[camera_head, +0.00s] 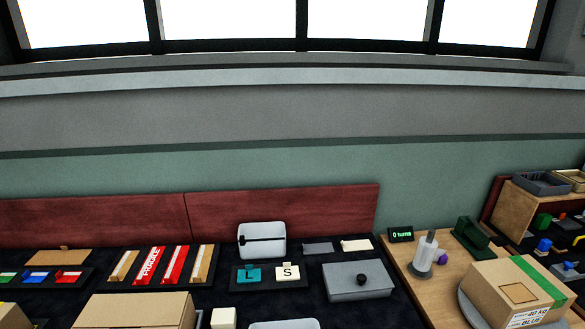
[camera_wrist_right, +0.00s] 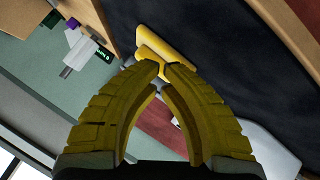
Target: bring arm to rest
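My right gripper (camera_wrist_right: 164,70) shows in the right wrist view with its two yellow fingers arched together and the tips almost meeting. A yellow piece (camera_wrist_right: 180,42) shows just beyond the tips, over a dark surface. I cannot tell whether the tips touch it, and I see nothing clearly held between them. Neither gripper and neither arm shows in the head view. My left gripper is in no view.
A taped carton (camera_head: 500,289) and a turns display (camera_head: 400,234) stand at the right. A red board (camera_head: 285,212) runs behind.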

